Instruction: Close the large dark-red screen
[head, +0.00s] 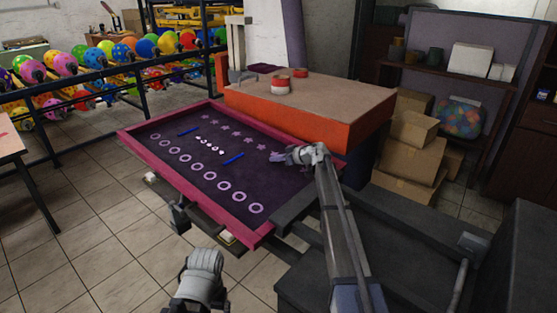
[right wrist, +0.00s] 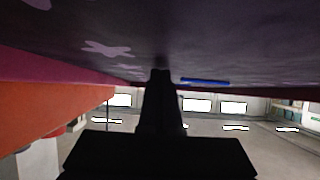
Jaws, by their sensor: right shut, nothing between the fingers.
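The large screen (head: 195,201) has a dark-red to pink frame around a dark purple sheet with rows of rings, stars and two blue strips. It lies in the middle of the head view, its face showing. How far it is tilted I cannot tell. My right gripper (head: 280,156) is at its right end, shut and empty, over or against the sheet; contact is unclear. The right wrist view shows the shut fingers (right wrist: 160,80) close to the sheet (right wrist: 170,40). My left gripper (head: 200,268) is at the bottom, apart from the screen; its fingertips are unclear.
An orange block (head: 345,127) with a brown top stands behind the screen, holding red and white rolls (head: 281,83). Cardboard boxes (head: 408,165) are stacked to the right. A balloon rack (head: 110,75) stands at the back left. Tiled floor is clear at the lower left.

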